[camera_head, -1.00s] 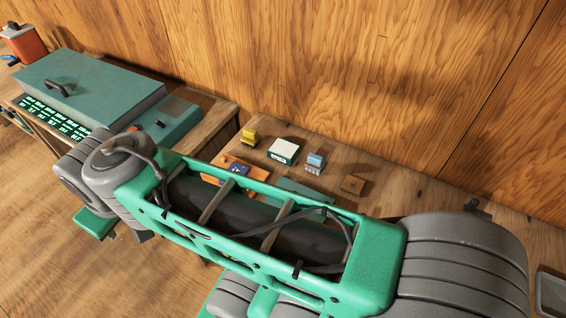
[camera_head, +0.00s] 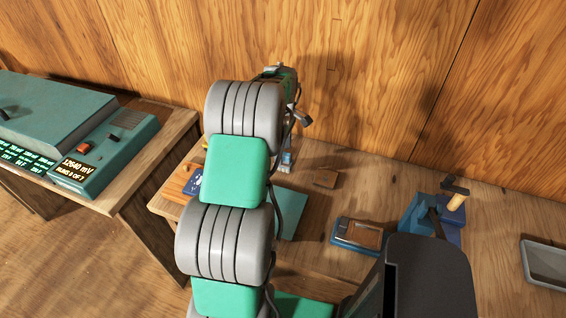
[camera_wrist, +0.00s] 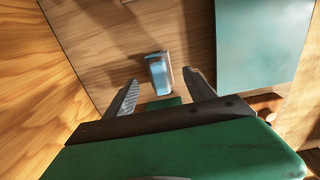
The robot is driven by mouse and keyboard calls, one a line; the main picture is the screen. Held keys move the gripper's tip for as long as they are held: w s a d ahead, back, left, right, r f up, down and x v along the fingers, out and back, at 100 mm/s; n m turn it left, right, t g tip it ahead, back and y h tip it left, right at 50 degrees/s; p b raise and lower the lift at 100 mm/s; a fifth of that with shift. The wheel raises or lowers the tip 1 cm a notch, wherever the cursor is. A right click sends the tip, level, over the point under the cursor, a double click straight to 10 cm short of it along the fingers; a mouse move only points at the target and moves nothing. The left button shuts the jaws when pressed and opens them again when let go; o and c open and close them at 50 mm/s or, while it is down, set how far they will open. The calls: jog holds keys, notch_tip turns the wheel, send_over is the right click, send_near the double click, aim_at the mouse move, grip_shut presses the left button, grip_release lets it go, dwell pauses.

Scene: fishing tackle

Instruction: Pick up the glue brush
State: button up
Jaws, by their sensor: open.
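I cannot make out the glue brush for sure. A small blue-and-pale thing (camera_wrist: 158,73) lies on the wooden bench in the wrist view, ahead of and between my fingertips. In the head view it is mostly hidden behind my arm, with a blue-grey part (camera_head: 287,160) showing. My gripper (camera_wrist: 160,82) is open, with nothing between its fingers. In the head view my gripper (camera_head: 302,117) is over the back of the bench, near the wall, and partly hidden by my arm.
A teal machine (camera_head: 120,150) stands left. The wooden wall closes the back.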

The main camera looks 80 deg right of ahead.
notch_tip(320, 180, down, 6)
jog(key=shift+r+p, duration=0.25)
jog(key=shift+p, duration=0.75)
grip_shut()
